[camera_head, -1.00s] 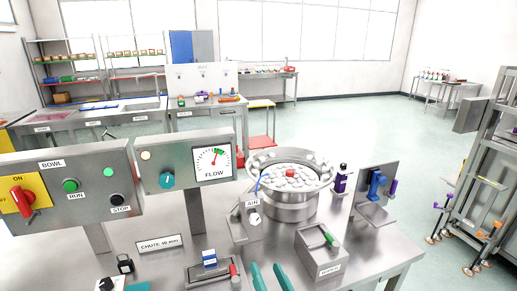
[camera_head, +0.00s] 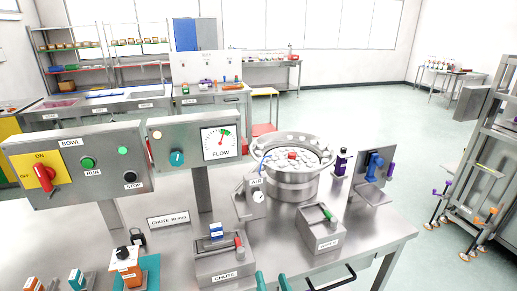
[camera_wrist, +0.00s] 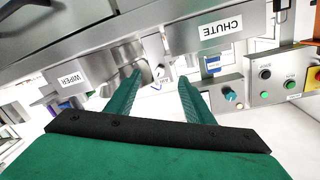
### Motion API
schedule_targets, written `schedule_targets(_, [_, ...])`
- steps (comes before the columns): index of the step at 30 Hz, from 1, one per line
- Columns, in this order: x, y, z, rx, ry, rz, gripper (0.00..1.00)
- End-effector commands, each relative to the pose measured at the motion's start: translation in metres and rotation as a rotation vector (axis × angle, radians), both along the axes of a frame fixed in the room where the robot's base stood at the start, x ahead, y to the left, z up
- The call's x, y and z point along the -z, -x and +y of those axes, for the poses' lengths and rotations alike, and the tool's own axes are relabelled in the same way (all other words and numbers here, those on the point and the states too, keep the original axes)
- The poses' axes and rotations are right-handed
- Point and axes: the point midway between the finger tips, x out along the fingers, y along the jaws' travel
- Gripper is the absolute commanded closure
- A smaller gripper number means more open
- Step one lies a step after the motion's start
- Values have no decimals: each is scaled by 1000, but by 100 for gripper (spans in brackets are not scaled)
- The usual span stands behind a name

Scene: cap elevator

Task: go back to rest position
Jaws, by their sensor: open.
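My gripper (camera_wrist: 158,88) shows in the wrist view as two green fingers held apart, with nothing between them. It points toward the front of the bench, near the CHUTE (camera_wrist: 222,30) and WIPER (camera_wrist: 74,77) labels. In the head view only the tips of my gripper (camera_head: 272,282) show at the bottom edge, in front of the chute box (camera_head: 222,266) and the wiper box (camera_head: 322,234). The rest of my arm is out of the head view.
The steel bench (camera_head: 385,235) carries a bowl feeder (camera_head: 292,175), a BOWL panel (camera_head: 75,165) and a FLOW gauge box (camera_head: 195,150). Orange and teal items (camera_head: 126,262) stand at the lower left. A steel rack (camera_head: 495,170) stands at right. Open floor (camera_head: 375,125) lies behind the bench.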

Motion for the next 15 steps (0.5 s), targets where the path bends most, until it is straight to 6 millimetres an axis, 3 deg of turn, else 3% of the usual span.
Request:
schedule_targets(8, [60,50,7,92,24,69,52])
schedule_targets(15, [105,116,10,175,94,119,52])
